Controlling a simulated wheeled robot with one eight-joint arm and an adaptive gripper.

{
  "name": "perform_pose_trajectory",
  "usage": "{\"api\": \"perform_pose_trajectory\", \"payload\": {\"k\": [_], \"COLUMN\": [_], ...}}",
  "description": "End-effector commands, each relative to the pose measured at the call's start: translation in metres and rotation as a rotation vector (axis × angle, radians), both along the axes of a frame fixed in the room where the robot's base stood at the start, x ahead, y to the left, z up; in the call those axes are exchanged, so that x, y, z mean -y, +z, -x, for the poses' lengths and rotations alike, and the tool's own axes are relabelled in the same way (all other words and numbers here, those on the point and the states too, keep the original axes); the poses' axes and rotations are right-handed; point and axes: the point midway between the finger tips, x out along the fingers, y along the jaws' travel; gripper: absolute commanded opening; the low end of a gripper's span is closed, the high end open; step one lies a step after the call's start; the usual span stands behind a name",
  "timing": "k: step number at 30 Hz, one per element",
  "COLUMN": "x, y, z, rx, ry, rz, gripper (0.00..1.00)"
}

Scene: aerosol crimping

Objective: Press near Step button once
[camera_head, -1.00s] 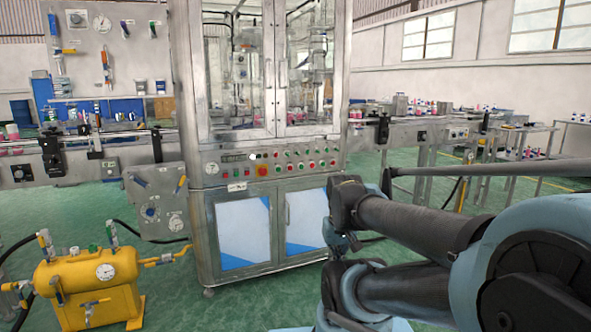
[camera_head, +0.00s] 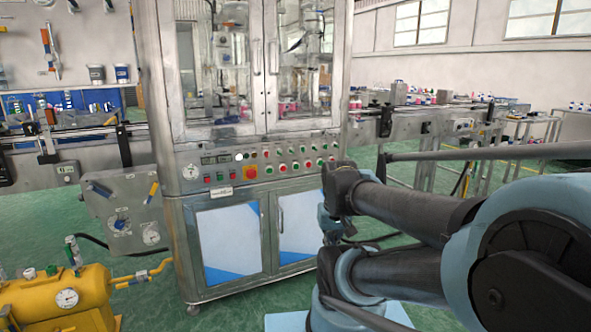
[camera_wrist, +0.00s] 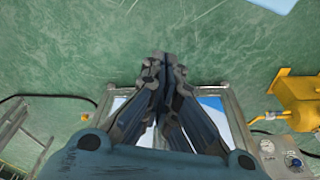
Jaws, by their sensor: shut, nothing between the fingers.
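The control panel (camera_head: 213,190) runs across the front of the steel crimping machine, below its glass doors. Labels are too small to read, so I cannot tell which one is the Step button. In the wrist view, my gripper (camera_wrist: 164,62) is shut and empty above the green floor, with the machine's lower front behind the fingers. It touches no button. The panel does not show in the wrist view.
A yellow tank (camera_head: 65,297) with valves and a gauge stands at the lower left. A side box with a gauge (camera_head: 122,210) juts out left of the machine. Conveyors (camera_head: 425,118) extend to both sides. Some green floor before the machine is clear.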

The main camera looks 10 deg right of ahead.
Motion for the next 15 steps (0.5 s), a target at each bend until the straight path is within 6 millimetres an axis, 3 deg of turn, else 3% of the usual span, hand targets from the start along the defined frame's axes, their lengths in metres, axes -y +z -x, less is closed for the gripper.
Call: {"api": "perform_pose_trajectory", "payload": {"k": [10,15], "x": [0.000,-0.002], "y": [0.007,0.020], "z": [0.005,-0.021], "rx": [0.016,0.045], "ry": [-0.002,-0.020], "rz": [-0.003,-0.022], "gripper": [0.00,0.00]}}
